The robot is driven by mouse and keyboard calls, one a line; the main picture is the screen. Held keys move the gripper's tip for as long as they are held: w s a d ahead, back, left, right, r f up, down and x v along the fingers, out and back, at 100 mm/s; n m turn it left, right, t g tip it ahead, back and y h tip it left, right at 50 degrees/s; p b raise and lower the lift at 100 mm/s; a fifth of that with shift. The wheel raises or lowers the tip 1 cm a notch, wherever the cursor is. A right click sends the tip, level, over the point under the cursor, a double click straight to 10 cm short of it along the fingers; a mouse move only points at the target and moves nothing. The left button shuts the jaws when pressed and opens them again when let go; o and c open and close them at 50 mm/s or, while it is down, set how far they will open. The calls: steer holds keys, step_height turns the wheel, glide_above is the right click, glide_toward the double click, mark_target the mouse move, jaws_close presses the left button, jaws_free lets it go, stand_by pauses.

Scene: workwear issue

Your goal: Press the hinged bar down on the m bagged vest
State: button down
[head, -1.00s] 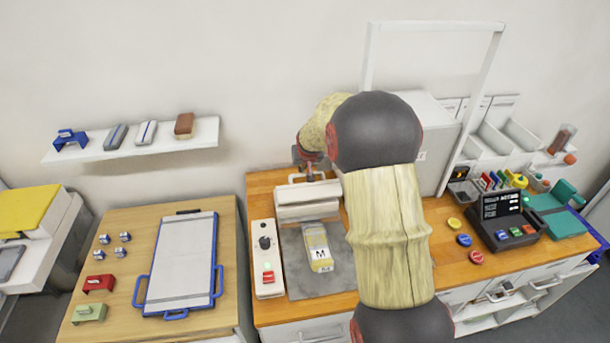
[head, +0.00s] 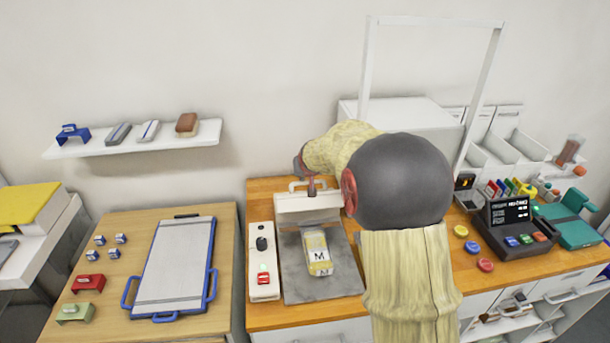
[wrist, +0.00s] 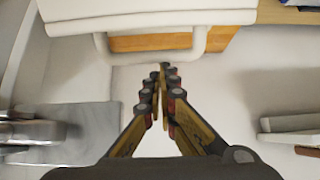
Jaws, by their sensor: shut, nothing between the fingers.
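The m bagged vest (head: 316,246), a clear-yellow pack marked M, lies on the grey plate (head: 310,286) of the press. The white hinged bar (head: 307,209) is raised behind the vest, its loop handle (head: 294,185) along the top edge. In the wrist view the bar (wrist: 150,18) crosses the top and its handle (wrist: 150,58) hangs below it. My gripper (head: 311,191) is at the handle; in the wrist view its fingertips (wrist: 162,70) are together and empty, close by the handle. I cannot tell whether they touch it.
A control strip (head: 263,262) with a black knob and red button stands left of the plate. Coloured discs (head: 472,246) and a display unit (head: 512,222) are to the right. A blue-handled board (head: 175,265) lies on the left table. My arm hides the counter's middle.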

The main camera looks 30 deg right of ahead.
mark_target(308, 205)
steer(key=s+a+f+b, duration=0.1)
steer(key=s, duration=0.1)
steer(key=s+a+f+b, duration=0.1)
steer(key=b, duration=0.1)
steer(key=s+f+b, duration=0.1)
steer(key=s+b, duration=0.1)
steer(key=shift+s+a+f, duration=0.35)
steer(key=shift+a+f, duration=0.05)
steer(key=shift+s+a+f+b, duration=0.25)
steer(key=shift+s+f+b, duration=0.3)
steer(key=shift+f+b, duration=0.1)
steer(key=shift+s+a+f+b, duration=0.25)
steer(key=shift+s+f+b, duration=0.3)
steer(key=shift+f+b, duration=0.1)
steer(key=shift+r, duration=0.1)
steer(key=r+p, duration=0.2)
steer(key=r, duration=0.1)
steer(key=r+p, duration=0.1)
steer(key=shift+w+d+r, duration=0.1)
steer(key=shift+w+r, duration=0.1)
steer(key=shift+w, duration=0.1)
steer(key=s+a+f, duration=0.2)
steer(key=s+a, duration=0.2)
steer(key=s, duration=0.4)
steer(key=shift+s, duration=0.4)
steer(key=shift+a+f, duration=0.1)
